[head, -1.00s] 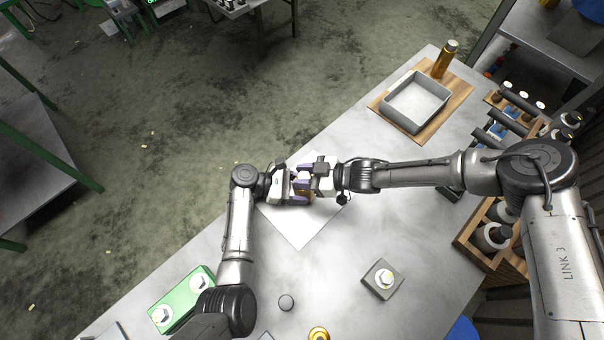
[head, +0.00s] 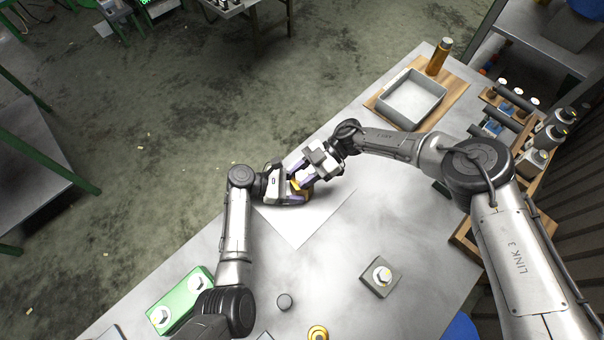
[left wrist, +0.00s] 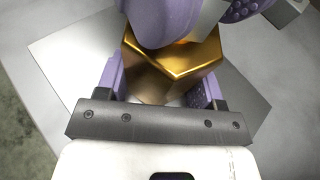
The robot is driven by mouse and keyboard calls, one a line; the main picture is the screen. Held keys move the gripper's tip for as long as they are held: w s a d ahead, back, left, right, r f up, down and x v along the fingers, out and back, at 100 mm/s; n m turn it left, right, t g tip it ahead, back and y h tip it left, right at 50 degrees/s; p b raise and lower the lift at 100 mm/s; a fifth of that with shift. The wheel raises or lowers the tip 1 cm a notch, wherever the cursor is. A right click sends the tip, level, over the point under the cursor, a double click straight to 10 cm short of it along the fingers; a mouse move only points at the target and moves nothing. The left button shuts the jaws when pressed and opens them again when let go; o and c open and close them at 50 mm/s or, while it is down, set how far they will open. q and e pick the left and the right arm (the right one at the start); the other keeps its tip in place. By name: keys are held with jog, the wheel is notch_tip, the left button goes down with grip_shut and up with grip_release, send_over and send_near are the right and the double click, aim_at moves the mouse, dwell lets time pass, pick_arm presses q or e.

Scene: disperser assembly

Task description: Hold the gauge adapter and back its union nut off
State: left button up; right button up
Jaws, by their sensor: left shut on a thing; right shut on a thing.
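The gauge adapter (head: 308,194) is a brass-gold piece over a white sheet on the table. In the left wrist view its hexagonal body (left wrist: 158,82) shows large and shiny. My left gripper (head: 296,190) is shut on it, with purple fingers on either side. My right gripper (head: 300,177) reaches in from the upper right, tilted, and is shut at the adapter's top, where the union nut sits. In the left wrist view a purple right finger (left wrist: 165,22) covers the near top of the adapter. The nut is mostly hidden by the fingers.
The white sheet (head: 300,233) lies under the grippers, near the table's left edge. A grey tray (head: 411,101) stands on a wooden board at the back right. A grey block with a bolt (head: 381,277) and a green block (head: 181,299) lie nearer. The middle of the table is clear.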

aim_at(303, 176)
pick_arm(q)
jog(key=shift+w+a+r, duration=0.1)
jog(key=shift+a, duration=0.1)
pick_arm(e)
jog(key=shift+d+f+n+g+h, duration=0.15)
jog(key=shift+n+g+h, duration=1.1)
jog(key=shift+n, duration=0.25)
jog(key=shift+d+g, duration=0.1)
jog(key=shift+g, duration=0.15)
pick_arm(q)
jog(key=shift+d, duration=0.1)
pick_arm(e)
jog(key=o, duration=0.9)
jog(key=shift+o, duration=0.2)
jog(key=shift+a+r, duration=0.2)
jog(key=shift+r, duration=0.4)
pick_arm(q)
jog(key=shift+d, duration=0.1)
pick_arm(e)
notch_tip(303, 176, up, 9)
